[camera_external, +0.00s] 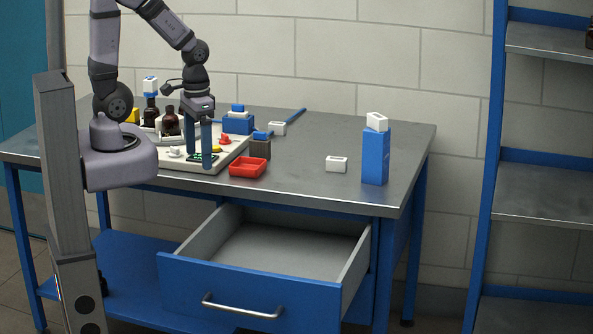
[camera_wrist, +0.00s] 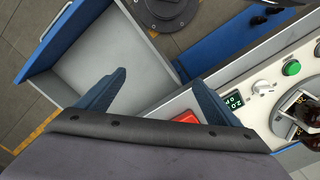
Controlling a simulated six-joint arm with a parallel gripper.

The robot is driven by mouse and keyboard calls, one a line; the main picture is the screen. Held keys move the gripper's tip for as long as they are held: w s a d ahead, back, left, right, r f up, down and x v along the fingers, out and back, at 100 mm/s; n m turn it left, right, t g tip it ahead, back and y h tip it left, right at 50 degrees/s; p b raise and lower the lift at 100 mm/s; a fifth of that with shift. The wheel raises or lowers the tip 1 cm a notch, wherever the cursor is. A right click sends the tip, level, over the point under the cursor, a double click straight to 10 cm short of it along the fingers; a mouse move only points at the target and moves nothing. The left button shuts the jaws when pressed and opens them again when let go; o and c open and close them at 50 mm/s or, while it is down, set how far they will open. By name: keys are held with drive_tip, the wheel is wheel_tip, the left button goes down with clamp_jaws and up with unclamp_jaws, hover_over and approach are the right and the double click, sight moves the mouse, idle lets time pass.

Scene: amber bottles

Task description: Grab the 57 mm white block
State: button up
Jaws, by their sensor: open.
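Several white blocks show in the external view, and I cannot tell from their looks which is 57 mm. One white block (camera_external: 336,164) lies on the bare table right of the red tray. Another white block (camera_external: 278,128) lies farther back. A third white block (camera_external: 377,121) sits tilted on top of a tall blue box (camera_external: 375,156). A white and blue piece (camera_external: 150,85) tops a dark bottle at the left. My gripper (camera_external: 200,160) points down, open and empty, over the white panel's front part. In the wrist view my gripper's fingers (camera_wrist: 160,79) are spread apart.
The drawer (camera_external: 250,290) is pulled open below the table. The right-front tabletop is mostly clear.

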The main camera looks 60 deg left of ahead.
sight(328, 158)
drive_tip(key=c, duration=0.9)
